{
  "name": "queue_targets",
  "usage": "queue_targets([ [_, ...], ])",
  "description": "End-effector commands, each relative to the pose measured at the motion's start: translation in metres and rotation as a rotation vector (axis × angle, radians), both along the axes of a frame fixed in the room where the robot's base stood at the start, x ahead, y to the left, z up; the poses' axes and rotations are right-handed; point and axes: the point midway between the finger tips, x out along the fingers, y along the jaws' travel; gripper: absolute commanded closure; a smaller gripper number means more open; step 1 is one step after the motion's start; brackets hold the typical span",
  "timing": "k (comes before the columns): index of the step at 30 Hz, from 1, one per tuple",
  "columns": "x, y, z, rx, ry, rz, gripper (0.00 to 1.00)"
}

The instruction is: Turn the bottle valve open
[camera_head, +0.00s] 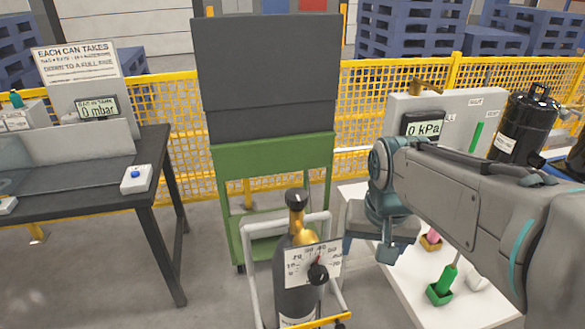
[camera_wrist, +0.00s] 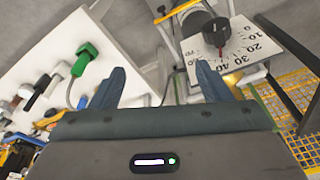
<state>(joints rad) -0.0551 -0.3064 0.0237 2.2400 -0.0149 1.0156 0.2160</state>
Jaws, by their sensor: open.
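The gas bottle (camera_head: 296,300) is grey with a yellow shoulder and stands upright in a trolley. A black knob (camera_head: 297,196) tops its brass-yellow valve neck (camera_head: 297,222). A white dial plate (camera_head: 300,262) with a second black knob (camera_head: 318,272) and a red pointer is fixed at the bottle's front; the plate also shows in the wrist view (camera_wrist: 232,50). My gripper (camera_head: 368,248) is open and empty, to the right of the bottle and apart from it. In the wrist view its fingers (camera_wrist: 160,72) point toward the white bench and trolley. The top knob is not clearly visible there.
A green cart (camera_head: 270,160) with a dark panel stands behind the bottle. A dark table (camera_head: 150,185) is at left; open floor lies between.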

Motion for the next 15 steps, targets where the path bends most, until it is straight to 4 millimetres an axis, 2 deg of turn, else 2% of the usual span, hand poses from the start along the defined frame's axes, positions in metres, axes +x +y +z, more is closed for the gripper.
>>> queue_targets([
  [1,0.018,0.009,0.018,0.004,0.014,-0.018,0.29],
  [6,0.068,0.038,0.054,0.017,0.06,-0.099,0.29],
  [15,0.146,0.096,0.098,0.034,0.137,-0.252,0.29],
])
